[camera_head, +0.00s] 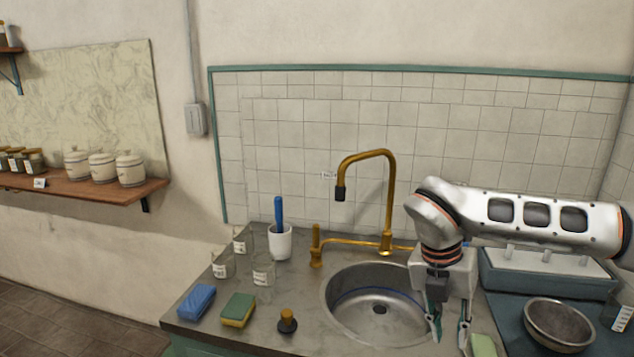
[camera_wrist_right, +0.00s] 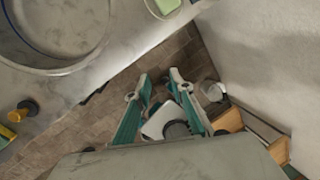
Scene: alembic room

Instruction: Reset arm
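My right arm reaches in from the right in the head view. Its gripper (camera_head: 449,330) points down at the right rim of the sink, with its two fingers apart and nothing visible between them. In the right wrist view the teal fingers (camera_wrist_right: 160,80) are also spread, with the floor beyond them. A white and grey shape shows between the fingers there; I cannot tell what it is. My left arm and gripper are not in view.
The round steel sink (camera_head: 345,318) has a brass faucet (camera_head: 388,200) behind it. Left are a blue sponge (camera_head: 196,302), green-yellow sponge (camera_head: 238,310), glass jars (camera_head: 263,272) and a white cup (camera_head: 280,243). A metal bowl (camera_head: 558,325) and green soap (camera_head: 483,346) sit right.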

